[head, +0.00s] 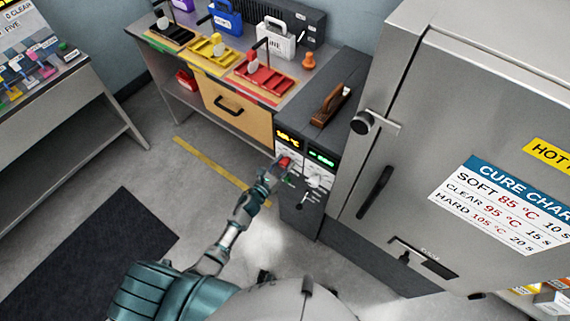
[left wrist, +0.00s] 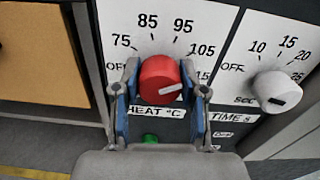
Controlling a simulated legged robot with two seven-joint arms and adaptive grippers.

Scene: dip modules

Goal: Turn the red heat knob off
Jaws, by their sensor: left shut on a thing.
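The red heat knob (left wrist: 160,80) sits on a white dial plate marked OFF, 75, 85, 95 and 105, above the label HEAT °C. Its white pointer line points right and slightly up, away from OFF at the left. My left gripper (left wrist: 160,92) is shut on the knob, one blue-padded finger on each side. In the head view the knob (head: 285,162) shows as a small red spot at the tip of my left gripper (head: 277,170). My right gripper is not in view.
A white time knob (left wrist: 278,92) is right of the heat knob, and a green button (left wrist: 150,138) is below it. An orange display (head: 289,139) and a green display (head: 322,158) are lit above. A large grey cabinet (head: 400,150) stands close on the right.

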